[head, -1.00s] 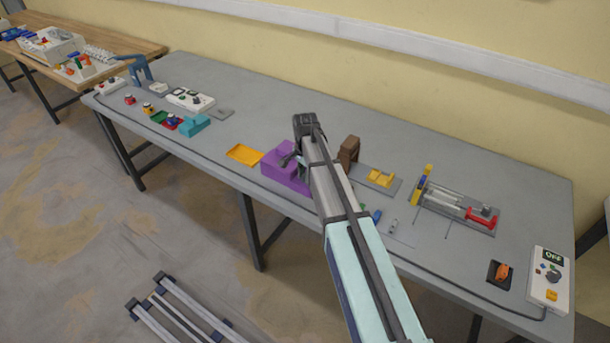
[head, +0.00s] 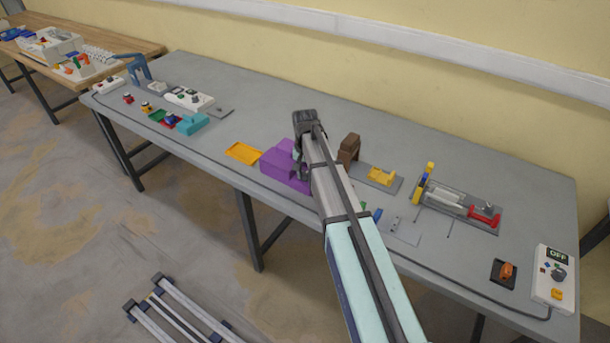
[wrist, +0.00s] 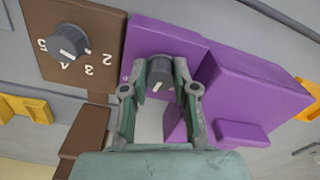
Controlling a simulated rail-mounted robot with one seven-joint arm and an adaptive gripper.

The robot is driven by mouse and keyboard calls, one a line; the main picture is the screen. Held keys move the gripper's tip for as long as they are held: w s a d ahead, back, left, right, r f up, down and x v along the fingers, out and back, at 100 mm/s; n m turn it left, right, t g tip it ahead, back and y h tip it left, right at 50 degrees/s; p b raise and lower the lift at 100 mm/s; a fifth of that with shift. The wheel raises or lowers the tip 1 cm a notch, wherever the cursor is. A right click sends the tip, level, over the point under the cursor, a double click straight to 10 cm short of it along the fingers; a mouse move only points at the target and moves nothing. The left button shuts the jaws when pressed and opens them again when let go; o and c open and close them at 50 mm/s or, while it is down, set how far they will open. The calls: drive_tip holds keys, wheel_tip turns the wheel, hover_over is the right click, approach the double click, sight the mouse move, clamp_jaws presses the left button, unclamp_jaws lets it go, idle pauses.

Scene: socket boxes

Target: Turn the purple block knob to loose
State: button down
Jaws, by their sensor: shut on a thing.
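The purple block (head: 284,165) stands on the grey table, left of my arm in the head view. In the wrist view the purple block (wrist: 242,90) fills the centre and right. Its dark grey knob (wrist: 160,74), with a pale pointer line, sits on the block's upright face. My gripper (wrist: 160,82) has its two green-grey fingers on either side of the knob and is shut on it. In the head view my gripper (head: 300,168) is at the block, and the knob is hidden. Any label for loose on the face is hidden or too small to read.
A brown block (wrist: 75,45) with a numbered knob (wrist: 66,42) stands close beside the purple block. A yellow piece (head: 381,175) lies to the right, and an orange tray (head: 243,153) to the left.

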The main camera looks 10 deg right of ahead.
sight(306, 174)
drive_tip(key=n+b, duration=0.1)
drive_tip(key=n, duration=0.4)
drive_tip(key=shift+f+n, duration=0.1)
drive_tip(key=shift+n, duration=0.2)
drive_tip(key=n+b, duration=0.1)
drive_tip(key=n, duration=0.4)
drive_tip(key=shift+d, duration=0.1)
drive_tip(key=shift+n, duration=0.4)
drive_tip(key=c, duration=0.9)
unclamp_jaws()
wheel_tip(306, 174, up, 12)
